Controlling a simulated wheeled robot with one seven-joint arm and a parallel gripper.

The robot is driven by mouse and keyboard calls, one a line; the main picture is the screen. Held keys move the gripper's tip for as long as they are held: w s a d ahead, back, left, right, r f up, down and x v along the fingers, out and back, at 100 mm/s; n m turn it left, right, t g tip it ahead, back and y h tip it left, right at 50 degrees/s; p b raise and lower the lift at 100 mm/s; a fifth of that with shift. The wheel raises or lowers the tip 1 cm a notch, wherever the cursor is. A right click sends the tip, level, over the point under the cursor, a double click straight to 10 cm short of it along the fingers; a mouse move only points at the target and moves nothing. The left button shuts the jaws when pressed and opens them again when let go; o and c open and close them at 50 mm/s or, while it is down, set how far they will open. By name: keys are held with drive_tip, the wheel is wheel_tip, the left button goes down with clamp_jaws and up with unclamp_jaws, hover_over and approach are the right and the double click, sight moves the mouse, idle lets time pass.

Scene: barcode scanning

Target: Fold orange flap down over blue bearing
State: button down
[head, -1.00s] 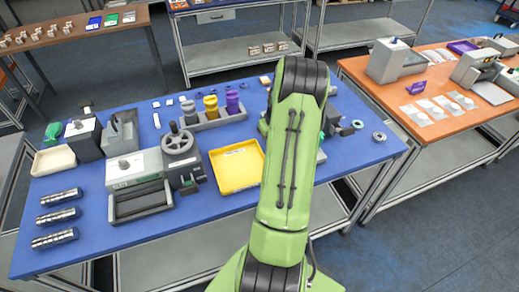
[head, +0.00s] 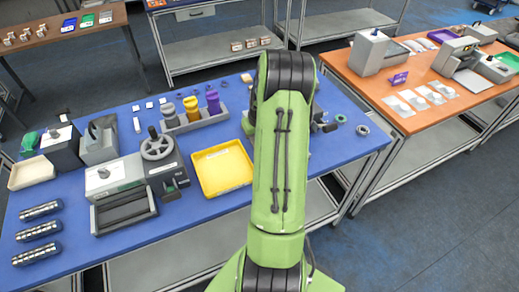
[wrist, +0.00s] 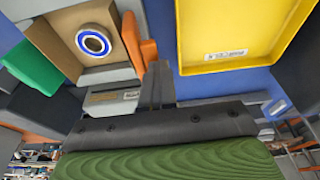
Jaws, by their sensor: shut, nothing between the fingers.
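The orange flap (wrist: 136,40) stands open along the right side of the recess and does not cover the bearing. My gripper (wrist: 159,70) is shut and empty. Its fingertips are close to the lower right end of the flap; whether they touch it I cannot tell. In the head view my own arm hides the gripper, the bearing and the flap.
A yellow tray (wrist: 225,62) lies right of the fingers on the blue table (head: 205,215). A green part (wrist: 32,68) is left of the fixture. A row of grey, yellow and purple cylinders in a holder (head: 190,122) stands behind the tray. The table's front right is clear.

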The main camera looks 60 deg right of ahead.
drive_tip(key=shift+s+a+f+g, duration=0.25)
drive_tip(key=shift+s+f+g, duration=0.15)
drive_tip(key=shift+s+f, duration=0.15)
wheel_tip(320, 180, up, 9)
drive_tip(key=w+p, duration=0.1)
drive_tip(key=p, duration=0.4)
drive_tip(key=shift+a, duration=0.45)
drive_tip(key=shift+w, duration=0.15)
